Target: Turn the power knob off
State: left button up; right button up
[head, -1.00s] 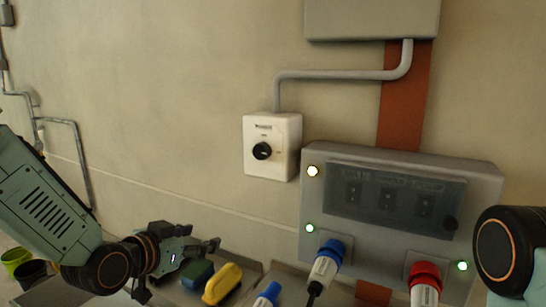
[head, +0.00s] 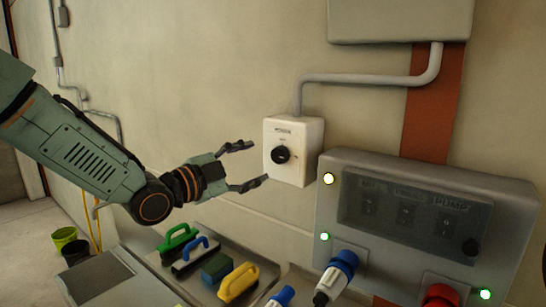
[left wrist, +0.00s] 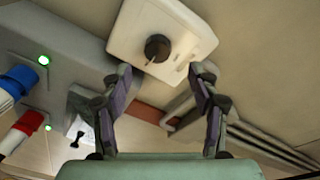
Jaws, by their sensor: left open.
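The black power knob (head: 281,155) sits on the front of a white switch box (head: 306,138) on the wall. In the left wrist view, the knob (left wrist: 158,48) shows a pale pointer line, and the white box (left wrist: 188,22) is tilted in the picture. My left gripper (head: 251,164) is open and empty, its two fingers pointing at the box just left of the knob. In the left wrist view, the open fingers (left wrist: 163,80) lie below the knob, with the knob between their lines and apart from them. The right gripper is not in view.
A grey control panel (head: 335,236) with lit lamps, a blue plug (head: 343,262) and a red plug (head: 443,295) stands right of and below the box. Brushes, including a yellow one (head: 239,283), lie on a tray below. A conduit (head: 365,78) runs above the box.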

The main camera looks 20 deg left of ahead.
aim_at(276, 156)
pick_arm(q)
jog(key=p+x, duration=0.1)
jog(key=x, duration=0.4)
jog(key=shift+w+d+f, duration=0.15)
jog(key=shift+w, duration=0.25)
jog(key=shift+w+d, duration=0.15)
jog(key=shift+d, duration=0.05)
jog(key=shift+w+d, duration=0.15)
jog(key=c, duration=1.2)
